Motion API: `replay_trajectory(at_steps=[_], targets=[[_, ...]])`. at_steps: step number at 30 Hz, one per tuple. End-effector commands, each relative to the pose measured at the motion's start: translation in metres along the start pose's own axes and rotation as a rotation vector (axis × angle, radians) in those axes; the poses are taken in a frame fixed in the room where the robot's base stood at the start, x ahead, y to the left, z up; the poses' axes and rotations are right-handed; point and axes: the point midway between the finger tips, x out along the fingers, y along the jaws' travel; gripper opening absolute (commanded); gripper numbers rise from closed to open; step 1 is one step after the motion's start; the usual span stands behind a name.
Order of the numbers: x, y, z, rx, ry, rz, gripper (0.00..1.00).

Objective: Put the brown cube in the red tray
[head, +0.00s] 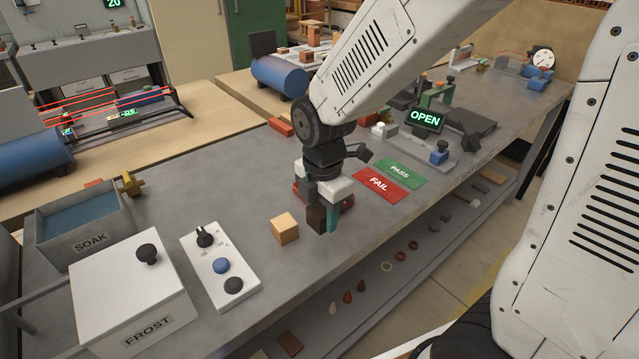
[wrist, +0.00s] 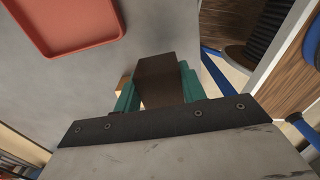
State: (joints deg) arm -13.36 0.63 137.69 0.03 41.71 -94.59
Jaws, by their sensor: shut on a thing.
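My gripper (head: 322,218) is shut on the brown cube (head: 315,220) and holds it over the grey bench near its front edge. In the wrist view the dark brown cube (wrist: 160,78) sits between the teal fingers. The red tray (head: 347,203) is just behind the gripper in the head view, partly hidden by it. The tray also shows at the top left of the wrist view (wrist: 68,48), to one side of the held cube and apart from it.
A light wooden cube (head: 285,229) stands on the bench left of my gripper. The red FAIL mat (head: 380,184) and green PASS mat (head: 400,172) lie to the right. A control box (head: 220,271), FROST box (head: 133,290) and SOAK bin (head: 86,225) stand at the left.

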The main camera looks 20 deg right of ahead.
Motion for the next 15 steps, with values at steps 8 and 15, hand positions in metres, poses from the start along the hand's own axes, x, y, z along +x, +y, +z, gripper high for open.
replay_trajectory(at_steps=[8, 15], targets=[[0.008, 0.058, 0.048, 0.005, 0.000, 0.000, 0.10], [0.013, 0.099, 0.084, 0.004, 0.000, 0.000, 0.10]])
